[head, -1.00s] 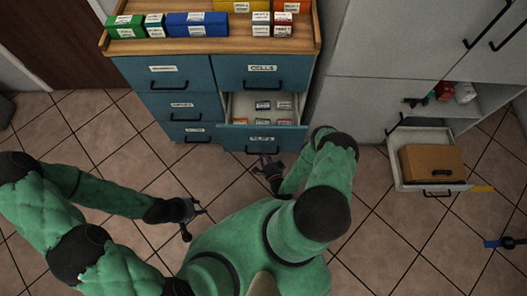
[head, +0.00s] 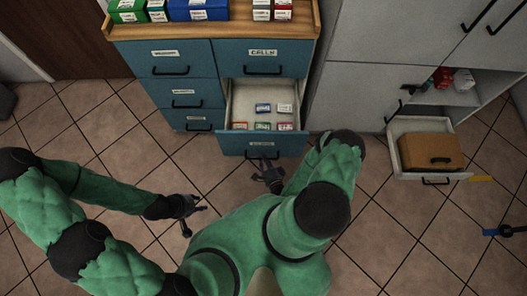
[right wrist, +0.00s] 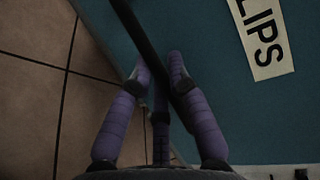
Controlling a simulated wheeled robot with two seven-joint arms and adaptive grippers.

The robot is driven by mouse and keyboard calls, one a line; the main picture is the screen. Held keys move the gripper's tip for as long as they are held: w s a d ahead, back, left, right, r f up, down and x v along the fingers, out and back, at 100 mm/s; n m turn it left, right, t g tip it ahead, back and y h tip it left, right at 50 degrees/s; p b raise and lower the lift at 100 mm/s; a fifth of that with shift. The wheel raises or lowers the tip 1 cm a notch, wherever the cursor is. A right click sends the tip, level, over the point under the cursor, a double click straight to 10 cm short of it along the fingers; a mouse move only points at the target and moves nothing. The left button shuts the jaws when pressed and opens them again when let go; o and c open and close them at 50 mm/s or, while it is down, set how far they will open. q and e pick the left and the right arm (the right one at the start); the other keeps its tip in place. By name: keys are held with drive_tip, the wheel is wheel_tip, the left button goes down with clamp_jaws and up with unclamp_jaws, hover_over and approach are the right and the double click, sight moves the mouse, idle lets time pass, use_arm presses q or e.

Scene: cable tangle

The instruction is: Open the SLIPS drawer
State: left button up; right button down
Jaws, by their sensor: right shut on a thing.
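The SLIPS drawer (head: 230,143) is pulled out of the teal cabinet, with several small boxes visible inside. Its white label (right wrist: 262,40) reads "LIPS" in the right wrist view, the first letter cut off. My right gripper (head: 265,166) is at the drawer front, shut on its dark bar handle (right wrist: 138,35). In the right wrist view the purple fingers (right wrist: 160,72) close around the bar. My left gripper (head: 198,210) is open and empty over the floor, left of the drawer and apart from the cabinet.
The cabinet's other drawers, including CELLS (head: 238,60), are shut. Boxes stand on its wooden top (head: 220,30). At right, a grey cabinet has a pulled-out drawer (head: 398,150) holding a brown case (head: 430,150). Tiled floor left of the cabinet is clear.

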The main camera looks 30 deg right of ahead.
drive_tip(key=c, duration=1.2)
unclamp_jaws()
drive_tip(key=shift+o, duration=0.2)
drive_tip(key=v, duration=1.2)
